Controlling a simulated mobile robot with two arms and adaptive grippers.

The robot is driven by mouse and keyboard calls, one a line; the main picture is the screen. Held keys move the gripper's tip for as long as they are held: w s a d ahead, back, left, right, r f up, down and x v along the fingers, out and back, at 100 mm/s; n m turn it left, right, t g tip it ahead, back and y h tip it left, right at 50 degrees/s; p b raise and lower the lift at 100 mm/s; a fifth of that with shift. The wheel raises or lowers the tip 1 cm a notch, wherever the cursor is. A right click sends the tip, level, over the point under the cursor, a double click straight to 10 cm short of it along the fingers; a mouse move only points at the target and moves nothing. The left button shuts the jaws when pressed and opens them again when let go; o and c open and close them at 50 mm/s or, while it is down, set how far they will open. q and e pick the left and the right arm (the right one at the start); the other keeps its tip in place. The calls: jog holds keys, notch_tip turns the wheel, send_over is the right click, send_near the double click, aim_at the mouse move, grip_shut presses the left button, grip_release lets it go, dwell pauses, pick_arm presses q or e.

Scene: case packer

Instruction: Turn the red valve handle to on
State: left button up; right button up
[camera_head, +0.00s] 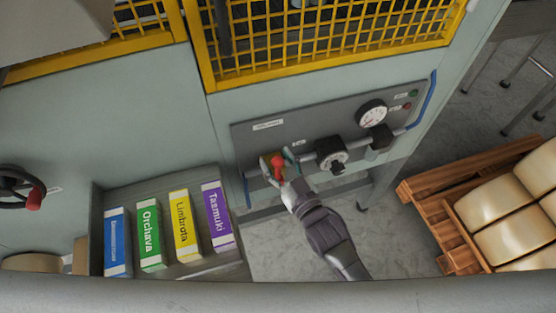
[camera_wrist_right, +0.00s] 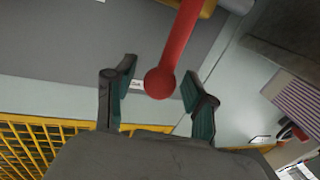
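The red valve handle (camera_head: 277,161) sits on the left part of the dark valve panel (camera_head: 285,133). In the right wrist view it shows as a long red lever (camera_wrist_right: 178,45) with a round knob at its end. My right gripper (camera_head: 280,164) is at the handle. In the right wrist view the right gripper (camera_wrist_right: 158,80) is open, with its two fingers on either side of the knob and visible gaps between them. The fingers partly hide the valve behind them in the head view. My left gripper is not in view.
The panel also carries a black-and-white regulator knob (camera_head: 333,159), a round gauge (camera_head: 372,114) and a blue hose (camera_head: 425,100). Coloured boxes (camera_head: 183,226) stand in a recess at left. A wooden pallet (camera_head: 425,207) with pale sacks is at right. Yellow mesh guarding (camera_head: 330,40) is above.

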aim_at(305, 160)
grip_shut()
jog(key=shift+d, duration=0.15)
jog(key=shift+w+d+f+m, duration=0.15)
jog(key=shift+w+d+m, duration=0.1)
jog(key=shift+d+m, duration=0.5)
jog(key=shift+w+d+f+m+t+h+b, duration=0.5)
jog(key=shift+d+f+m+b, duration=0.95)
jog(key=shift+m, duration=1.65)
jog(key=shift+w+d+f+m+t+h+b, duration=0.3)
jog(key=shift+d+f+m+t+b, duration=0.45)
jog(key=shift+f+m+b, duration=1.5)
jog(key=shift+w+d+f+m+t+h+b, duration=0.45)
jog(key=shift+d+f+m+b, duration=0.6)
jog(key=shift+m+b, duration=2.05)
jog(key=shift+s+d+r+m+p, duration=0.1)
jog(key=shift+d+r+m+p, duration=0.1)
jog(key=shift+m+p, duration=0.75)
jog(key=shift+f, duration=0.1)
jog(key=shift+o, duration=1)
grip_release()
